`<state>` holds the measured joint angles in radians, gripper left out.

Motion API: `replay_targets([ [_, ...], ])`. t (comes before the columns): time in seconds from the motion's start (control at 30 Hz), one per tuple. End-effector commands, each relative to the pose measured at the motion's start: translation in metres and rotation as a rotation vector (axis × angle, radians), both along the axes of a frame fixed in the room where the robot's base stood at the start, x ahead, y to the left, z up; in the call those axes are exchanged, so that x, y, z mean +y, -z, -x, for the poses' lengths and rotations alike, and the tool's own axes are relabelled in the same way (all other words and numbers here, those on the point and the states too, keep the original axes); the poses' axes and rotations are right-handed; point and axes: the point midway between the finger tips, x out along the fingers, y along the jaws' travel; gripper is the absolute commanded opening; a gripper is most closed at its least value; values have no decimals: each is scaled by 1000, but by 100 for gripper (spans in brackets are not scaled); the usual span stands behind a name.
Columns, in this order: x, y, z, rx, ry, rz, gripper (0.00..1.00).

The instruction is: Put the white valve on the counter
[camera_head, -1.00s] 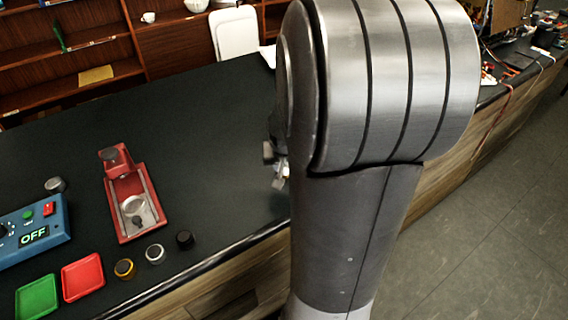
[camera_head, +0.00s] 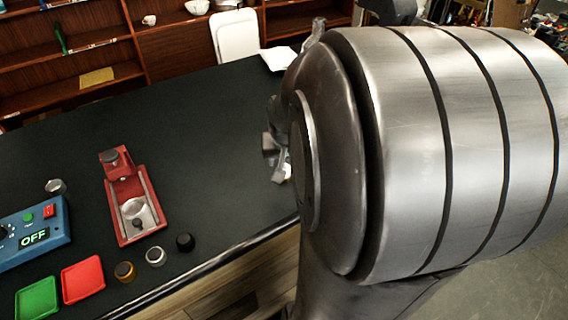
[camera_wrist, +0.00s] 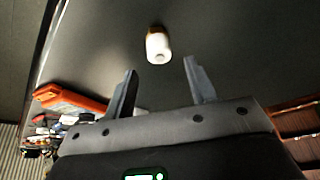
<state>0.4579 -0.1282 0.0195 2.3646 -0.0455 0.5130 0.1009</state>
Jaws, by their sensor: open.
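The white valve (camera_wrist: 158,48), a short white cylinder with a brown-orange end, shows in the wrist view against the dark counter (camera_wrist: 225,50). It lies just beyond and between the tips of my gripper (camera_wrist: 160,74), which is open with nothing between its fingers. I cannot tell whether the valve touches the counter. In the head view my gripper (camera_head: 272,145) is partly hidden by my arm, over the right part of the counter (camera_head: 210,130). A small white bit (camera_head: 288,172) shows beside it; I cannot tell if it is the valve.
A red stand (camera_head: 130,200), a blue box (camera_head: 35,235) reading OFF, a green tray (camera_head: 38,298), a red tray (camera_head: 82,278) and several small knobs (camera_head: 155,256) occupy the counter's left. Its middle is clear. An orange object (camera_wrist: 70,100) and clutter show in the wrist view.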

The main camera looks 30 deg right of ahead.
Motion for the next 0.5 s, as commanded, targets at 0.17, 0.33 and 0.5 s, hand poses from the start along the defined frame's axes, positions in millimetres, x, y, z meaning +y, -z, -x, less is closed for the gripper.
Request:
replay_targets([
  [0.17, 6, -31, 10, -4, 0, 2, 51],
  [0.33, 10, -50, 18, -3, 0, 1, 51],
  [0.5, 16, -60, 22, -3, -11, 2, 51],
])
